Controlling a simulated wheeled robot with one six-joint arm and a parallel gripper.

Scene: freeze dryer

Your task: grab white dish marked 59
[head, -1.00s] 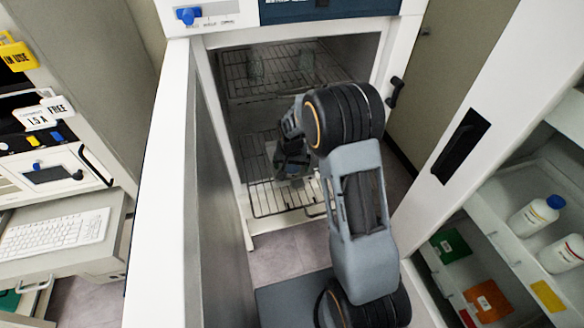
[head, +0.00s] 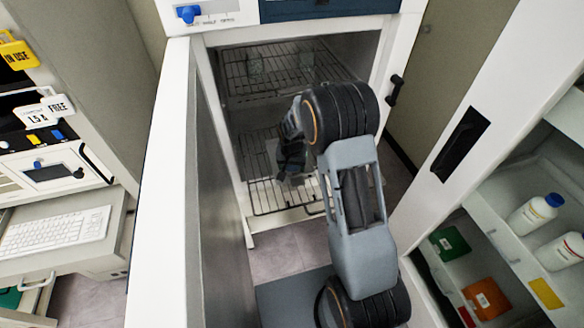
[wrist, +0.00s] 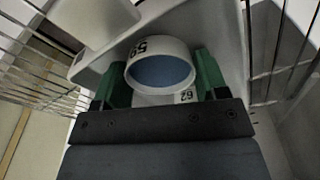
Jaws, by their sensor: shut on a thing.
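The white dish (wrist: 148,50) has a blue-grey inside and a number on its wall that looks like 59 turned over. In the wrist view it sits between the green fingers of my gripper (wrist: 163,84), which is shut on it. A white surface with a second mark, like 62 (wrist: 187,96), shows just below the dish. In the head view my gripper (head: 291,160) is inside the open freeze dryer (head: 330,42), over the lower wire rack (head: 262,197). The dish cannot be made out there.
An upper wire rack (head: 245,92) holds faint, unclear items. The open dryer door (head: 160,190) stands at the left of my arm. At the right is an open cabinet with a blue-capped bottle (head: 535,212). A keyboard (head: 55,232) lies at the far left.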

